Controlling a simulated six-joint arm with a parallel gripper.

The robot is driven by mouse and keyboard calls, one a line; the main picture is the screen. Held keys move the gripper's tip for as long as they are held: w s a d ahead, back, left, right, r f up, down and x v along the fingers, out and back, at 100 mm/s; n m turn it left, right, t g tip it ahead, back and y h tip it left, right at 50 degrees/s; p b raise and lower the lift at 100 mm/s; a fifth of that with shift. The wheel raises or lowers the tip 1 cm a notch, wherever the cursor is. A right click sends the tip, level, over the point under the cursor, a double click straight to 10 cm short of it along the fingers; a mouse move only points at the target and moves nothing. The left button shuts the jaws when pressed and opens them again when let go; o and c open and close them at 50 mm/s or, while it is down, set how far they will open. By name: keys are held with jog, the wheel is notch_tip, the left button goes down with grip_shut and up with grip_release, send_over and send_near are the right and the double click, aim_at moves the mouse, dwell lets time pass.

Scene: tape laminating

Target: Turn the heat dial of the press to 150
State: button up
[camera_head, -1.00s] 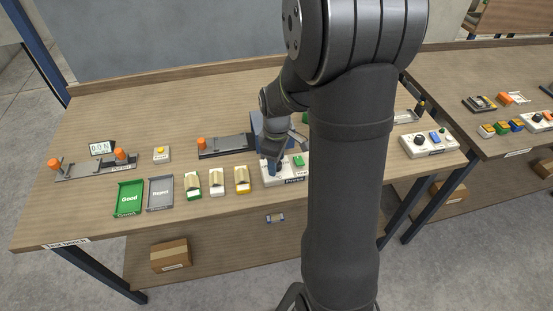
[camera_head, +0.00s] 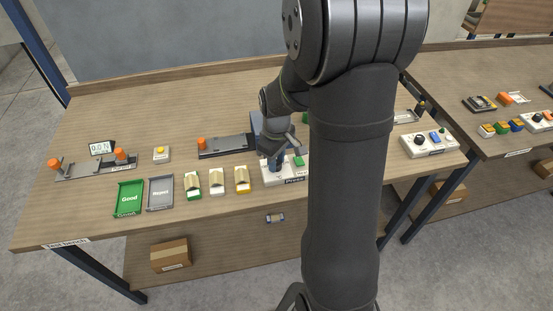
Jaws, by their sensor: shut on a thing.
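The press control box (camera_head: 270,181), white and labelled "Press", sits near the front edge of the bench, partly behind my arm. A green button (camera_head: 299,161) shows on its right part. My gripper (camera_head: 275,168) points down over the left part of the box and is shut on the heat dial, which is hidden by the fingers. The dial's scale and setting cannot be read. The dark blue press body (camera_head: 257,126) stands behind, mostly covered by my arm.
Left of the box stand several small coloured holders (camera_head: 217,182), a grey Reject tray (camera_head: 160,193) and a green Good tray (camera_head: 129,198). A test fixture (camera_head: 95,168) with orange knobs lies far left. Another control box (camera_head: 428,143) is at right.

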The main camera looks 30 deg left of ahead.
jog(key=m, duration=1.1)
jog(key=shift+m, duration=1.9)
jog(key=o, duration=1)
jog(key=shift+c, duration=0.2)
jog(key=shift+r, duration=0.1)
notch_tip(320, 180, up, 17)
jog(key=shift+r, duration=0.15)
